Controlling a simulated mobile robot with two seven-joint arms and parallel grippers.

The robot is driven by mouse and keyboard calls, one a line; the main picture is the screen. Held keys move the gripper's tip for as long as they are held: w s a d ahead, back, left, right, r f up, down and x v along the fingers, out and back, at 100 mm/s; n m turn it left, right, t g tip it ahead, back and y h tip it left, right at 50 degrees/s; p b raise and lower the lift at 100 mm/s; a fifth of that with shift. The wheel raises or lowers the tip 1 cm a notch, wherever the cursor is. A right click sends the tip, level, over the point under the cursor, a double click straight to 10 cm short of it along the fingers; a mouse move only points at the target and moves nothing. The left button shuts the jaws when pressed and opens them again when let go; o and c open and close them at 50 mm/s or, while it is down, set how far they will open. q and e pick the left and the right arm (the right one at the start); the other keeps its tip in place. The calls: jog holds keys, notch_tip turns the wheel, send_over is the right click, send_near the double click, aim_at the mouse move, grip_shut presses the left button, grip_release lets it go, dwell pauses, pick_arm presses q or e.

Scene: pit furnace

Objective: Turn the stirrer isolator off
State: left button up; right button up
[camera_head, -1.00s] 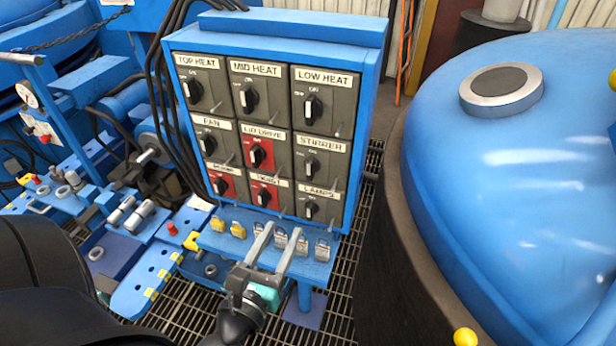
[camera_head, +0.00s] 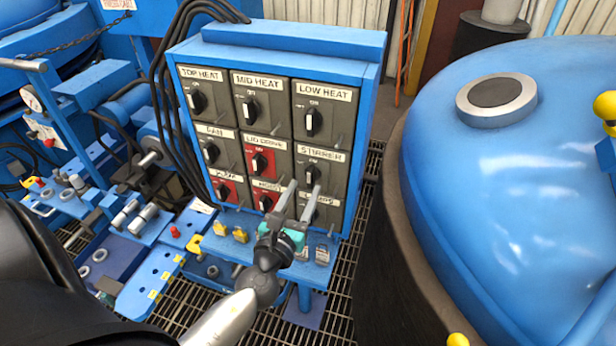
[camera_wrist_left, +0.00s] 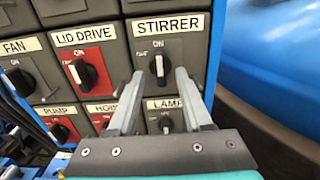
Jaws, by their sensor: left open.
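The stirrer isolator (camera_head: 320,172) is a grey panel with a black rotary knob, at the right of the middle row of the blue cabinet. In the left wrist view its knob (camera_wrist_left: 159,66) stands upright, pointing at the ON mark, under the STIRRER label (camera_wrist_left: 168,25). My left gripper (camera_head: 301,186) is open and empty, its two fingers reaching up toward the panel from below. In the left wrist view the fingers (camera_wrist_left: 157,82) lie either side of the knob, apparently short of it with no contact visible. My right gripper is not in view.
The lid drive isolator (camera_head: 260,160) is red and sits just left of the stirrer. The lamps isolator (camera_wrist_left: 166,120) is directly below, partly behind my fingers. Padlocks (camera_head: 240,235) sit on the ledge below. A large blue vessel (camera_head: 500,190) stands to the right.

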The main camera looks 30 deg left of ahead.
aim_at(309, 180)
pick_arm(q)
jog(key=shift+x, duration=1.9)
grip_shut()
